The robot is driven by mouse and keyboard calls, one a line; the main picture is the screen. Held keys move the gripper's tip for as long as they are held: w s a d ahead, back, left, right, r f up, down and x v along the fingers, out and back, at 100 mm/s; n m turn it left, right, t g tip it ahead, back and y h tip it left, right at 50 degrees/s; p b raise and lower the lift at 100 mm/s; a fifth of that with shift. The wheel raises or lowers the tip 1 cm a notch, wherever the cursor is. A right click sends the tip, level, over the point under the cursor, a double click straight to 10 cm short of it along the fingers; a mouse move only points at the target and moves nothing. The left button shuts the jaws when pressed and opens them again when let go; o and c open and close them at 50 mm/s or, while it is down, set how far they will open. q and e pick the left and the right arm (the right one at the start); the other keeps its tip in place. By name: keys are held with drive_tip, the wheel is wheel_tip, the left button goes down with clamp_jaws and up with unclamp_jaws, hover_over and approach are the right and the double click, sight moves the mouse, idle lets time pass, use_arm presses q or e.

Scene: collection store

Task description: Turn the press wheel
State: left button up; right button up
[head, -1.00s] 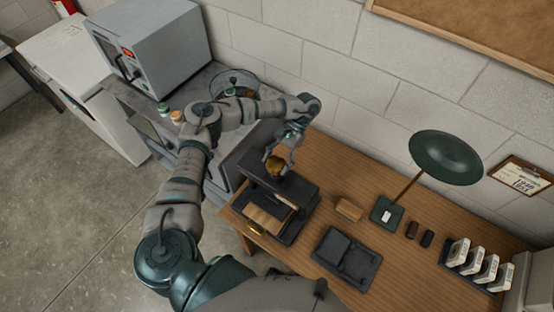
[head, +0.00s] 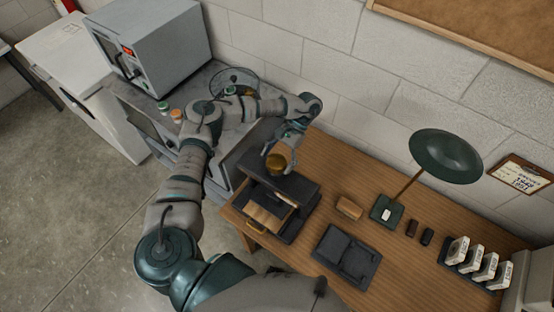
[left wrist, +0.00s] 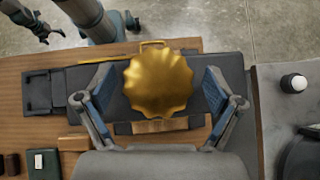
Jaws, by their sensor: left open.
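The press wheel (head: 276,163) is a scalloped brass knob on top of the black press (head: 298,188). The press stands at the left end of the wooden desk. In the left wrist view the wheel (left wrist: 159,84) is seen from above. My left gripper (head: 277,158) is above the press with its fingers down around the wheel. In the left wrist view the fingers of my left gripper (left wrist: 158,95) are open, one on each side of the wheel, with gaps visible between them and it. A dark gripper (left wrist: 42,29), apparently my right, shows at the upper left of the wrist view.
A tan block (head: 349,208), a black tray (head: 346,256) and a green desk lamp (head: 446,157) stand right of the press. A rack with several white labelled items (head: 477,262) is farther right. A grey counter with an oven-like box (head: 153,42) is at the left.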

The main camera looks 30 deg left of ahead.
use_arm(q)
drive_tip(key=v, duration=1.2)
drive_tip(key=shift+w+f, duration=0.1)
